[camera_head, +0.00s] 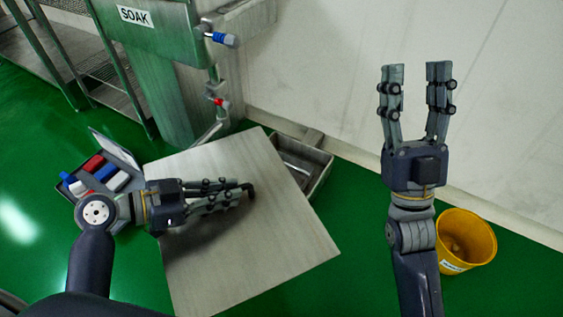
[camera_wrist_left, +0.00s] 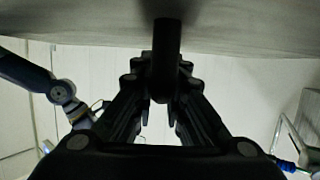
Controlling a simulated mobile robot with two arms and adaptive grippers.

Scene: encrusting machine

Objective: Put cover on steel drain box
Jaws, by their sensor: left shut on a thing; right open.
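The cover is a large flat grey steel plate (camera_head: 265,255), seen tilted in the middle of the head view. My left gripper (camera_head: 245,192) is shut on the dark handle of the cover; the handle (camera_wrist_left: 166,50) also shows in the left wrist view between the fingers, with the plate's surface (camera_wrist_left: 80,22) above it. The steel drain box (camera_head: 318,163) is an open grey box on the floor by the wall, partly hidden behind the cover's upper right edge. My right gripper (camera_head: 411,75) is open and empty, raised to the right of the box.
A yellow bucket (camera_head: 466,240) stands on the green floor at the right. A grey toolbox with red, blue and white items (camera_head: 98,172) lies open at the left. The tank marked SOAK (camera_head: 165,70), with pipe and valves (camera_head: 218,102), stands behind. The wall (camera_head: 350,70) bounds the back.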

